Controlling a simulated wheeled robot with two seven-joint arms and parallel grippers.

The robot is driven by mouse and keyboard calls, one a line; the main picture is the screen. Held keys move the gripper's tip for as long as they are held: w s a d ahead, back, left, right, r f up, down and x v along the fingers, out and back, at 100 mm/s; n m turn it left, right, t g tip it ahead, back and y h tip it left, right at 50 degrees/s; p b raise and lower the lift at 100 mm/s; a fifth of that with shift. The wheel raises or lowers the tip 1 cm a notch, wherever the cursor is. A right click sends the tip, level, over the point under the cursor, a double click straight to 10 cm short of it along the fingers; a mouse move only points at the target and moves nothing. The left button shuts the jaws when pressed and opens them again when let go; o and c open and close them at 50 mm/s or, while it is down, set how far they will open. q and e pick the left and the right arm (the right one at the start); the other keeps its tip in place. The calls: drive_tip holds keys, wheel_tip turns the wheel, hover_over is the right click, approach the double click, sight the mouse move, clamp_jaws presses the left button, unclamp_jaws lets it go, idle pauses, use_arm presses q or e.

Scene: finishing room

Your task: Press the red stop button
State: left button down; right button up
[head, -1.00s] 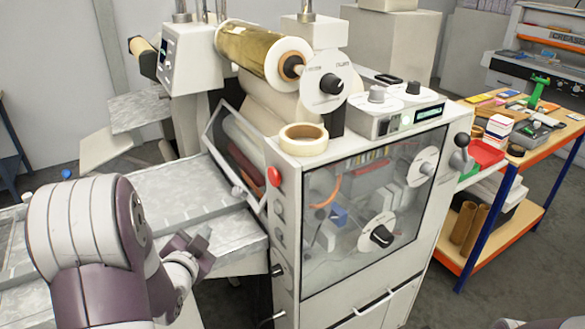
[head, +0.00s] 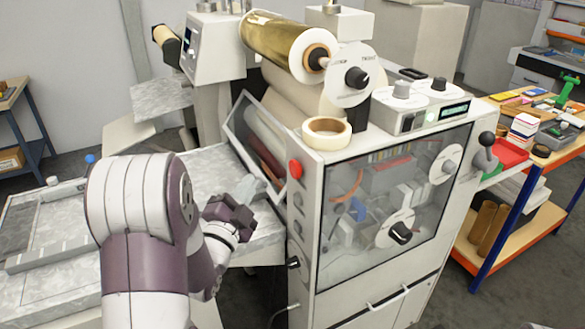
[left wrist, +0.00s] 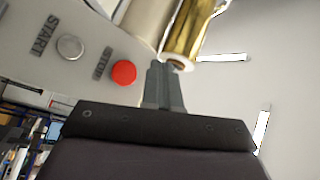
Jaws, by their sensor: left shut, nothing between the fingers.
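The red stop button (head: 295,168) is a round red cap on the upper left edge of the machine's pale front panel. My left gripper (head: 250,187) is shut and empty, to the left of the button and slightly lower in the head view. In the left wrist view its closed fingertips (left wrist: 166,72) appear just right of the button; I see no contact. My right gripper is not in view.
The laminating machine has a gold film roll (head: 285,42), a tape roll (head: 327,130) on top and a clear door (head: 395,195). More round buttons sit below the red one. A metal feed table (head: 205,170) lies beside my left arm. A workbench (head: 535,165) stands at right.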

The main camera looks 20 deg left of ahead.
sight(297, 169)
use_arm(q)
drive_tip(key=w+d, duration=0.4)
drive_tip(key=w, duration=0.1)
drive_tip(key=shift+d, duration=0.1)
drive_tip(key=shift+d+f, duration=0.1)
idle(2.0)
drive_tip(key=shift+w+d+b, duration=0.2)
drive_tip(key=shift+w+b, duration=0.1)
drive_tip(key=shift+b, duration=0.1)
